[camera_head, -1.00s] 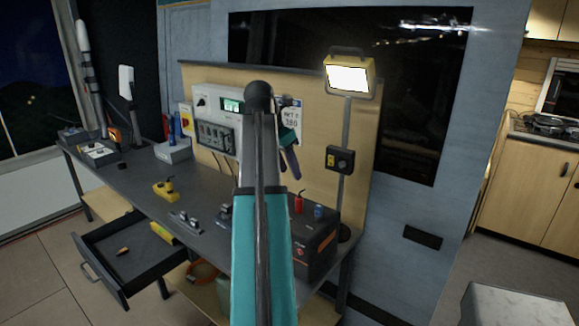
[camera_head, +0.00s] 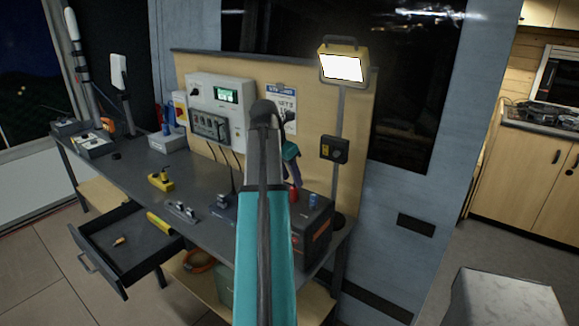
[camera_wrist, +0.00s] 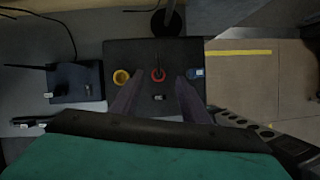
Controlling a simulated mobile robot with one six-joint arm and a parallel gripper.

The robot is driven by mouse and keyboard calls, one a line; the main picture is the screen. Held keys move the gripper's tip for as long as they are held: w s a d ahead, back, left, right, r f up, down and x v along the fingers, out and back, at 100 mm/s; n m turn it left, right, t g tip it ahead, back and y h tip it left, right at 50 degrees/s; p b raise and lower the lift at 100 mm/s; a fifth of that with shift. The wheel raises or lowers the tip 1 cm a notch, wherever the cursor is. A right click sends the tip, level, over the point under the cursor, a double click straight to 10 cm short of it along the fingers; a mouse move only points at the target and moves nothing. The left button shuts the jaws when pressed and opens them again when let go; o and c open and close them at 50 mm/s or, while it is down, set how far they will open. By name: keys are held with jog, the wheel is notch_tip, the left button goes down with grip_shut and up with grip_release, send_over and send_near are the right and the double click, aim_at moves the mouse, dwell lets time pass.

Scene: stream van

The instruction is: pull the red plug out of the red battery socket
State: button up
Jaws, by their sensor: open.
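The red plug (camera_head: 294,193) stands upright on top of the dark battery box (camera_head: 314,238), partly hidden behind my arm in the head view. Whether the fingers reach down beside the plug I cannot tell.
A lamp post (camera_head: 340,150) rises behind the battery. The open drawer (camera_head: 125,250) sticks out at the left.

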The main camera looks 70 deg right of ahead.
jog(key=shift+p+x, duration=0.4)
jog(key=shift+x, duration=2.35)
jog(key=c, duration=1)
grip_shut()
jog(key=shift+w+r+p, duration=0.1)
jog(key=shift+r+p, duration=0.4)
jog(key=shift+r, duration=0.05)
jog(key=shift+a+r+p, duration=0.1)
jog(key=shift+r+p, duration=0.8)
jog(key=shift+r, duration=0.1)
jog(key=shift+r+p, duration=1.35)
jog(key=shift+p, duration=0.15)
